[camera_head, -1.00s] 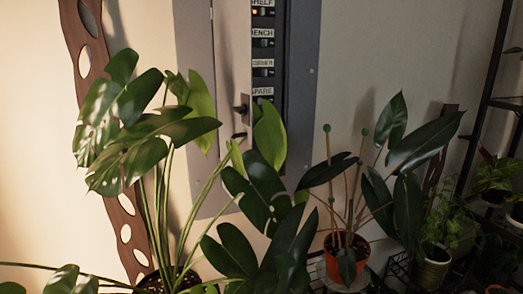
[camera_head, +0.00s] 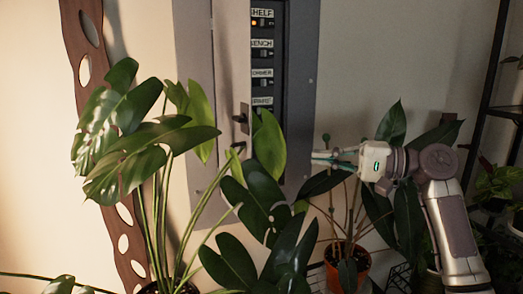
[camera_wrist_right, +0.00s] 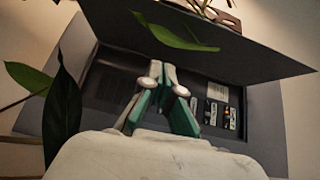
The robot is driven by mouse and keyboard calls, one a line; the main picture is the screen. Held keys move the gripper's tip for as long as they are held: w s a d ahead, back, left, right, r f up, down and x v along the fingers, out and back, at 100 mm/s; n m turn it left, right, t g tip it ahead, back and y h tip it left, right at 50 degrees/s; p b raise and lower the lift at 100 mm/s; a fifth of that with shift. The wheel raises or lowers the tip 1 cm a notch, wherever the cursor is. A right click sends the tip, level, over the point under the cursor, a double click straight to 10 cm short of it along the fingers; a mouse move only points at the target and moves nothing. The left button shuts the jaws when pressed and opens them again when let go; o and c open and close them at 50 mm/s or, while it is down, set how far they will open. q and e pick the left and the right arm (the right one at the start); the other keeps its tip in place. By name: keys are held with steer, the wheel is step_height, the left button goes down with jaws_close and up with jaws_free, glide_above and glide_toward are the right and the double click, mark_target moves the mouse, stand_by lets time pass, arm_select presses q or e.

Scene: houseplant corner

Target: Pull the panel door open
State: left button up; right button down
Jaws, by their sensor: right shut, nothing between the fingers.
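The panel door (camera_head: 232,70) is the grey leaf with a black handle (camera_head: 241,118) in the head view. It stands partly open, with a column of labelled switches (camera_head: 263,50) showing to its right. In the right wrist view the door (camera_wrist_right: 230,45) stands out from the box as a dark slanted sheet, and the labelled switches (camera_wrist_right: 222,112) lie inside. My right gripper (camera_head: 315,158) is right of the door and box, level with the leaves below the switches. Its fingers (camera_wrist_right: 163,72) are together and empty, apart from the handle. My left gripper is not in view.
A large monstera (camera_head: 130,130) stands in front of the box at left, and its leaves overlap the door's lower part. A potted plant (camera_head: 345,250) with stakes is below my right gripper. A dark shelf rack (camera_head: 490,80) stands at right. A pierced wooden plank (camera_head: 82,60) leans at left.

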steer(key=r, duration=0.1)
steer(key=p, duration=0.3)
glide_toward(243, 148)
steer(key=w+a, duration=0.3)
steer(key=w, duration=0.2)
steer(key=shift+s+a+f+p, duration=0.1)
steer(key=shift+s+a+p, duration=0.2)
steer(key=shift+s+a, duration=0.35)
steer(key=shift+s+a+f+p, duration=0.15)
steer(key=shift+s+a+p, duration=0.2)
steer(key=shift+a, duration=0.5)
